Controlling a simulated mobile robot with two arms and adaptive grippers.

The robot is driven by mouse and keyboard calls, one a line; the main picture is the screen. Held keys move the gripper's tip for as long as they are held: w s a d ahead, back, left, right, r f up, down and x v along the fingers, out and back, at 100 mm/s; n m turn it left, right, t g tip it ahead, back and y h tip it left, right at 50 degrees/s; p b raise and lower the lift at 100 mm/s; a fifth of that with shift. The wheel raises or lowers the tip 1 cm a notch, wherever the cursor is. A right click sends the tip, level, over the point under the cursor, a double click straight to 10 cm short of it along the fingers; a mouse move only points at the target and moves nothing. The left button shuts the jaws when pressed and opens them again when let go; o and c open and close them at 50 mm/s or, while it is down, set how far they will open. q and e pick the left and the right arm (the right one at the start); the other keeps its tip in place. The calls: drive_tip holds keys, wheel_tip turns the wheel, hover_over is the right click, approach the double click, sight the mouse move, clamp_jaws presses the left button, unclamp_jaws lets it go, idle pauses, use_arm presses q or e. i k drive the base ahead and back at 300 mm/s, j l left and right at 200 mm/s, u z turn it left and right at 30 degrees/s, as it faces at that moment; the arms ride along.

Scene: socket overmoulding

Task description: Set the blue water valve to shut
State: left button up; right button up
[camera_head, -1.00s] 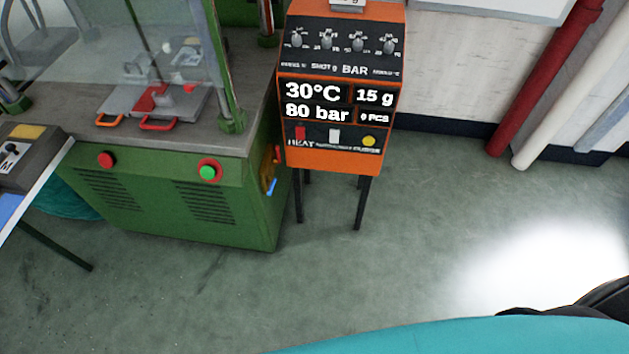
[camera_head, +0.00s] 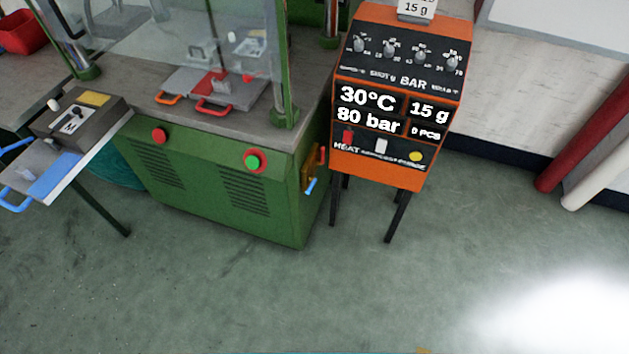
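A small blue handle (camera_head: 311,185), which looks like the water valve, is on the right side of the green machine (camera_head: 215,190), low on a yellow-orange plate (camera_head: 309,165). The handle appears short and slightly tilted; it is too small to tell its setting. A red part (camera_head: 322,153) sits just above it on the same side. Neither of my grippers is in view.
An orange control box (camera_head: 385,165) on dark legs stands close to the right of the valve side, leaving a narrow gap. The green-grey floor (camera_head: 240,290) in front is clear. A side table with a blue-handled mould (camera_head: 50,180) is at left.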

sight(313, 179)
drive_tip(key=k+j+u, duration=0.7)
drive_tip(key=j+u, duration=0.15)
drive_tip(key=j, duration=0.15)
